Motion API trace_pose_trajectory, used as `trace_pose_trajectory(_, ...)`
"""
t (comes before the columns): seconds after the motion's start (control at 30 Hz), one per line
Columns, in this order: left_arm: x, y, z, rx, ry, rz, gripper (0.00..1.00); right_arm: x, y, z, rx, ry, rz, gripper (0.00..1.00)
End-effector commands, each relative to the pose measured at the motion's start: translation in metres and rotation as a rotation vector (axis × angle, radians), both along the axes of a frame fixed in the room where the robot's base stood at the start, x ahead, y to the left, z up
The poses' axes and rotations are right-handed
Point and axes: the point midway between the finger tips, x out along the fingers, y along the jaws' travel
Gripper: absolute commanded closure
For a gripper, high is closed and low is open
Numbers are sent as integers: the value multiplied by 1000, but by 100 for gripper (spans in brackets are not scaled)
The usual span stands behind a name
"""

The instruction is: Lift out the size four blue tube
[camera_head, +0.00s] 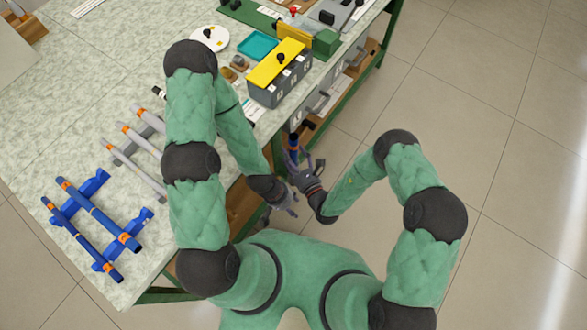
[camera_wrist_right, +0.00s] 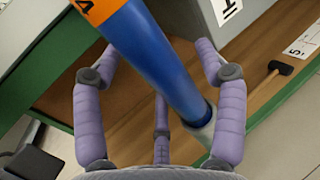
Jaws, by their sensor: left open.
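A blue tube (camera_wrist_right: 155,60) with an orange band marked 4 and a grey end crosses the right wrist view at a slant. In the head view its orange-banded blue part (camera_head: 293,150) shows beside the table's front edge. My right gripper (camera_head: 305,172) is at the tube. Its purple fingers (camera_wrist_right: 155,48) stand apart on both sides of the tube, with gaps visible, so it looks open. Firm contact is not clear. My left gripper (camera_head: 290,198) is open and empty, just below the right one. The tube's far end is out of the wrist view.
A blue rack (camera_head: 93,186) holding blue tubes lies at the table's left. Grey rods (camera_head: 140,140) lie near it. A grey labelled box with a yellow lid (camera_head: 276,65) stands at the table's front edge. A wooden shelf (camera_wrist_right: 255,60) lies below. The floor at right is clear.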

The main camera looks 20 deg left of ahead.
Motion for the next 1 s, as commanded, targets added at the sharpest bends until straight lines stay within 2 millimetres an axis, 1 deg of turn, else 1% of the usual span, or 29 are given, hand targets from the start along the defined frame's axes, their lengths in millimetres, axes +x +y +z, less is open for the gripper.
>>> trace_pose_trajectory(0.03, 0, 0, 0, 0, 0, 0, 47, 0, 0, 0, 0, 0, 0, 50)
trace_pose_trajectory(0.07, 0, 0, 0, 0, 0, 0, 47, 0, 0, 0, 0, 0, 0, 58)
trace_pose_trajectory(0.1, 0, 0, 0, 0, 0, 0, 47, 0, 0, 0, 0, 0, 0, 70)
trace_pose_trajectory(0.13, 0, 0, 0, 0, 0, 0, 47, 0, 0, 0, 0, 0, 0, 71)
trace_pose_trajectory(0.47, 0, 0, 0, 0, 0, 0, 47, 0, 0, 0, 0, 0, 0, 72)
trace_pose_trajectory(0.63, 0, 0, 4, 0, 0, 0, 47, 0, 0, 8, 0, -1, 0, 72)
trace_pose_trajectory(0.77, 0, 0, 12, 0, 0, 0, 47, 0, 0, 22, 1, -2, 1, 72)
trace_pose_trajectory(1.0, 0, 0, 32, 0, 0, 0, 47, 0, 0, 61, 1, -2, 1, 72)
